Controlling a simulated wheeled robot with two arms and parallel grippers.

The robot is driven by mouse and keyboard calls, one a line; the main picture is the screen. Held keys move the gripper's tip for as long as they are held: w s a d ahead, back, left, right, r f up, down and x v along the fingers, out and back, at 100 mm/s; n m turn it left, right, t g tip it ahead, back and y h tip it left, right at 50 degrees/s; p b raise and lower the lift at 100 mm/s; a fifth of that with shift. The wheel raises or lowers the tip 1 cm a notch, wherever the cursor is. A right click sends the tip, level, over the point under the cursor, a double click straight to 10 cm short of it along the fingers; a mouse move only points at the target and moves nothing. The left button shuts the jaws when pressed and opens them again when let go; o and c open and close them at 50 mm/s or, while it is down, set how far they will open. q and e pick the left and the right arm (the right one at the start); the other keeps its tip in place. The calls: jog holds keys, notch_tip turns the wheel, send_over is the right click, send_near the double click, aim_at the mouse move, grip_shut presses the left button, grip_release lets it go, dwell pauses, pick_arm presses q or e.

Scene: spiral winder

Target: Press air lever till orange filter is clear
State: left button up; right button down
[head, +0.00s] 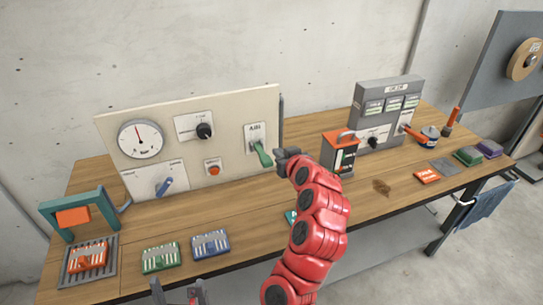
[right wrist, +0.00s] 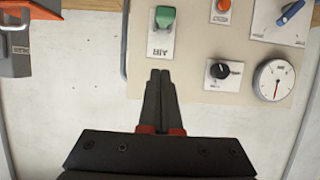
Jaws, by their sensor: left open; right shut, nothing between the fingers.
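The air lever (head: 263,154) has a green handle and sits on a plate marked AIR on the beige panel. It also shows in the right wrist view (right wrist: 165,18), where the picture is upside down. My right gripper (head: 281,158) is beside the lever. In the right wrist view its fingers (right wrist: 160,75) are shut and empty, pointing at the AIR plate, apart from the green handle. An orange filter (head: 88,256) lies on a grey grate below a teal frame with an orange block (head: 72,217). My left gripper (head: 180,293) is open at the bottom edge, partly cut off.
The panel also carries a gauge (head: 141,139), a black knob (head: 204,131), a blue lever (head: 165,184) and an orange button (head: 213,168). Green (head: 161,257) and blue (head: 210,244) filters lie in front.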

dwell(0.3)
jog(key=p, duration=0.4)
send_over(269, 162)
jog(key=f, duration=0.3)
jog(key=shift+w+f, duration=0.25)
jog(key=shift+w, duration=0.05)
jog(key=shift+w+a+f+p, duration=0.1)
jog(key=shift+f+p, duration=0.25)
jog(key=f, duration=0.2)
jog(key=f+p, duration=0.1)
jog(key=shift+s, duration=0.25)
jog(key=shift+f, duration=0.3)
